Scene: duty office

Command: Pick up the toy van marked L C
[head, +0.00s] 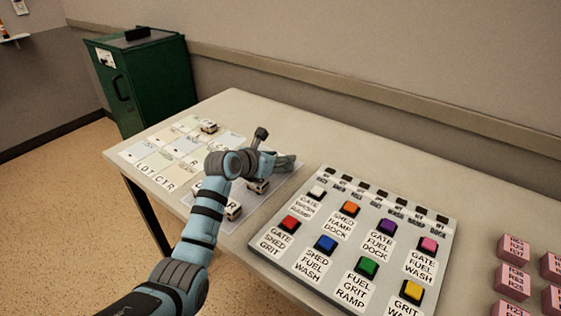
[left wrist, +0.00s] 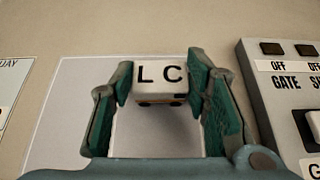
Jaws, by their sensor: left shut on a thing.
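The toy van marked L C (left wrist: 162,78) is white with dark letters on top. In the left wrist view it sits between the two green-padded fingers of my left gripper (left wrist: 168,100), which are shut on its sides. In the head view my left gripper (head: 286,162) is over the far part of a pale mat on the table, and its fingers hide most of what they hold. Other small white vans are near: one (head: 258,187) just below the wrist and one (head: 232,211) nearer the front edge. My right gripper is not in view.
A grey button panel (head: 335,205) with coloured buttons and labels stands close right of the gripper. Several pink blocks (head: 512,282) lie at the far right. Lettered cards and another van (head: 208,126) lie at the left. A green cabinet (head: 145,80) stands behind. The table's back strip is clear.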

